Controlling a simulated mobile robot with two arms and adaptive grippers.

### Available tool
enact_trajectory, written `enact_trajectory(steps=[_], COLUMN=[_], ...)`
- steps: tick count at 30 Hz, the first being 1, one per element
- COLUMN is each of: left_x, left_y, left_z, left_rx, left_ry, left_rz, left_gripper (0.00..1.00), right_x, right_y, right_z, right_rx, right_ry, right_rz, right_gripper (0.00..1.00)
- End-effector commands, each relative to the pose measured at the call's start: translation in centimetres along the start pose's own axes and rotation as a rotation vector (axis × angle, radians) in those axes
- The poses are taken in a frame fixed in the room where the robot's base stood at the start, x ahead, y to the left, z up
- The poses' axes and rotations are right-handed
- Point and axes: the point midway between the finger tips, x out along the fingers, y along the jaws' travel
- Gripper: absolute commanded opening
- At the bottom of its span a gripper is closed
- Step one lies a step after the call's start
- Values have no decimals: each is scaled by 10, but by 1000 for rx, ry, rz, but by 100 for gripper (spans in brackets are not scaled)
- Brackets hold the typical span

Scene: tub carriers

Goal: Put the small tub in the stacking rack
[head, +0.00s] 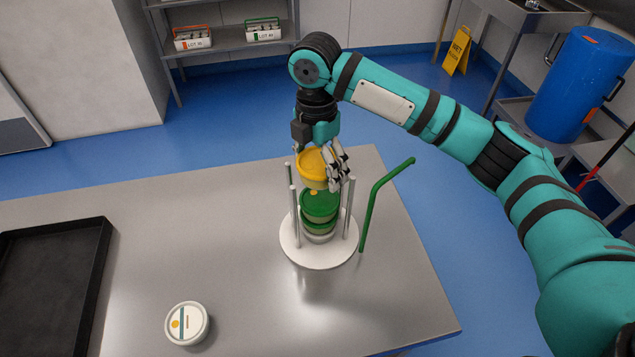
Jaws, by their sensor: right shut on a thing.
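My right gripper (322,165) points down over the stacking rack and is shut on a small tub with a yellow lid (311,164). The rack has a round white base (292,243) and several upright grey posts. Tubs with green lids (320,204) are stacked between the posts. The held tub is above the top green lid, near the post tops; whether it touches the lid I cannot tell. The gripper fingers hide part of the held tub. A white-lidded tub (187,323) stands alone on the table, front left of the rack. My left gripper is out of view.
A bent green bar (372,205) rises just right of the rack. A black tray (98,275) lies at the table's left. The steel table (232,225) is clear between tray and rack. A blue drum, yellow floor sign and shelf stand beyond.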

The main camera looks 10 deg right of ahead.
Motion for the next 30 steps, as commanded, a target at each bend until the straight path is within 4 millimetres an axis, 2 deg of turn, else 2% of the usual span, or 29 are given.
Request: enact_trajectory(steps=[3, 10, 16, 26, 27, 30], left_x=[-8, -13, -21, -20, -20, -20], left_y=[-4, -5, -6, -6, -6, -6], left_z=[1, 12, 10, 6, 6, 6], left_rx=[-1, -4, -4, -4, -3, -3], left_ry=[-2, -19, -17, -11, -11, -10], left_rz=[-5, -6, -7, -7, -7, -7], left_gripper=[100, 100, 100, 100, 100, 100], right_x=[17, 37, 63, 68, 69, 69], right_y=[0, 0, 2, 2, 2, 2], right_z=[0, 0, 0, 0, 0, 0], right_rx=[0, 2, 2, 1, 1, 1], right_ry=[1, 0, 0, 0, -1, -1], right_rz=[-1, -1, 0, 2, 1, 2], right_gripper=[38, 38, 38, 38, 85, 98])
